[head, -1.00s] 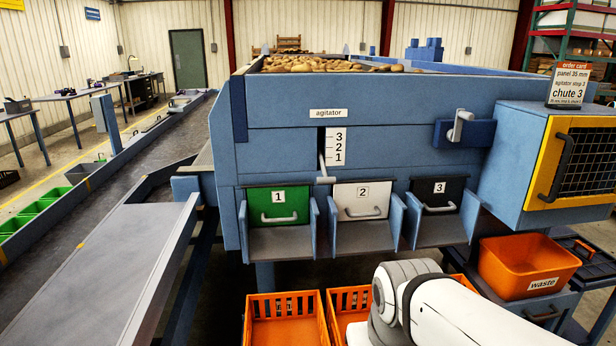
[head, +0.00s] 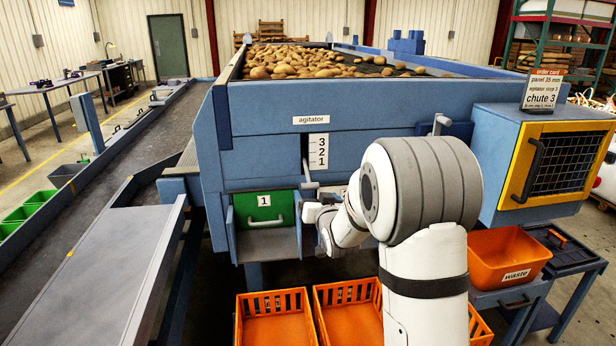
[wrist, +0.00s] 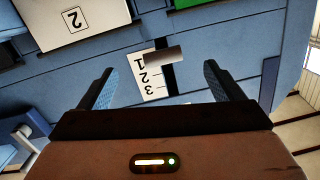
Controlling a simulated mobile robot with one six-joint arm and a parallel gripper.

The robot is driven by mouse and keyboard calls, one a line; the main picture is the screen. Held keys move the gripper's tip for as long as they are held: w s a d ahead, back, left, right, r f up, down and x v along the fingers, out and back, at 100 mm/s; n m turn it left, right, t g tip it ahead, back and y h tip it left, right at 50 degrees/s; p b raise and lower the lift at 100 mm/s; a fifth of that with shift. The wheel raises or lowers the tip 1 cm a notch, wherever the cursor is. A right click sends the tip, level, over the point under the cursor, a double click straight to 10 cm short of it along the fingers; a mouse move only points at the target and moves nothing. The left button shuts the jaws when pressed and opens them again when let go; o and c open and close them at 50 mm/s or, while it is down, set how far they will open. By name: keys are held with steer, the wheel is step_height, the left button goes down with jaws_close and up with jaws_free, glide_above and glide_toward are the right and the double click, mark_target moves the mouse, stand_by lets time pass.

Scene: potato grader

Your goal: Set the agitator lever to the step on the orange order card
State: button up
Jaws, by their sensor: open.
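The orange-headed order card (head: 543,90) stands on top of the yellow-framed box and reads agitator step 3. The agitator scale (head: 318,152) shows 3, 2, 1 from top to bottom beside a dark vertical slot. The lever (head: 307,184) sits at the low end of the slot, by the 1. In the wrist view, which is upside down, the lever's grip (wrist: 165,54) is a short greyish bar near the 1. My gripper (wrist: 158,70) is open, with one finger on each side of the scale and lever. It appears apart from the lever.
Green chute door 1 (head: 265,208) is just below left of the lever; doors 2 and 3 are largely behind my arm in the head view. Orange crates (head: 275,318) stand below. An orange waste bin (head: 507,255) is at right.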

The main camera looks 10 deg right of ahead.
mark_target(311, 187)
steer(key=shift+w+a+r+t+p, duration=0.15)
steer(key=shift+w+t, duration=0.1)
steer(key=shift+w, duration=0.3)
steer(key=shift+w+d+r+t+p, duration=0.15)
steer(key=shift+w+t, duration=0.1)
steer(key=shift+w, duration=0.25)
steer(key=w, duration=0.2)
steer(key=w+p, duration=0.1)
steer(key=w, duration=0.1)
steer(key=w+p, duration=0.1)
steer(key=w, duration=0.2)
steer(key=shift+a+f, duration=0.1)
steer(key=shift+a, duration=0.25)
steer(key=shift+c, duration=0.5)
